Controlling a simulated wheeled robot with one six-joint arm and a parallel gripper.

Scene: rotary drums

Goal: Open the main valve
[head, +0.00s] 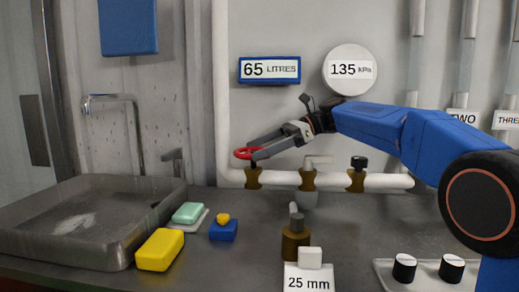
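A red round handwheel (243,153) sits on a brass valve body (254,178) at the left end of a white horizontal pipe (386,181). No label visible here names the main valve. My gripper (254,151) reaches in from the right, with its grey fingertips at the red handwheel. The fingers overlap the right part of the wheel and hide some of it. I cannot tell whether they press on it or only lie around it. Two more brass valves stand to the right, one with a pale lever (318,160) and one with a black knob (359,162).
A metal sink (60,251) with a tap (110,98) is at left. A brown fitting (295,245) and "25 mm" card (308,280) stand in front. Signs read "65 LITRES" (270,70) and "135 kPa" (350,70).

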